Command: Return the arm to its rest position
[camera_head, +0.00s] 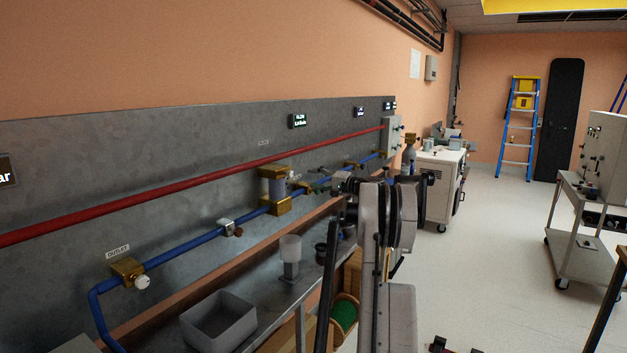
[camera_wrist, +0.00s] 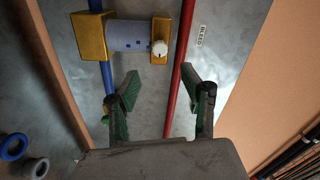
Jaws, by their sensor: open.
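My gripper (camera_wrist: 160,97) shows in the wrist view with its two green-padded fingers spread apart and nothing between them. It faces the grey wall panel, with the red pipe (camera_wrist: 181,70) running behind the gap between the fingers. A brass-ended filter unit (camera_wrist: 130,36) with a white knob sits on the blue pipe (camera_wrist: 107,75), beyond the fingertips and apart from them. The filter unit also shows in the head view (camera_head: 275,190).
A grey bench under the panel (camera_head: 60,150) holds an empty grey bin (camera_head: 218,322) and a cup on a stand (camera_head: 290,255). A white cabinet (camera_head: 440,185) stands beyond my arm. A cart (camera_head: 580,225) stands at the right. Open floor (camera_head: 490,250) lies between.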

